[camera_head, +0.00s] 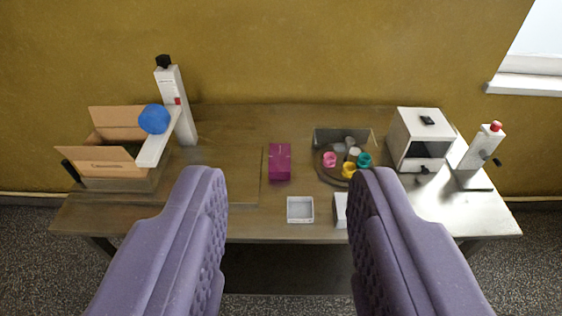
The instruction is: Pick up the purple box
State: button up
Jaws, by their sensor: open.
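The purple box (280,162) is magenta-purple and stands on the wooden table, near its middle. My gripper (286,190) shows as two thick lavender fingers, spread wide apart, one at each side of the picture's lower half. It is open with nothing between the fingers. The box appears in the gap between the fingertips, farther away on the table, and the fingers do not touch it.
A small white tray (300,209) lies in front of the box. A round tray (328,175) with several coloured pieces is to its right, beside a white machine (421,138). An open cardboard box (109,181) and a white stand with blue ball (154,119) are left.

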aim_at(280, 153)
jog(key=i+j+z, duration=0.15)
jog(key=i, duration=0.45)
jog(key=i+j+z, duration=0.1)
jog(key=i+j, duration=0.3)
jog(key=i, duration=0.15)
jog(key=i+j+z, duration=0.15)
jog(key=i+j, duration=0.2)
jog(key=i, duration=0.2)
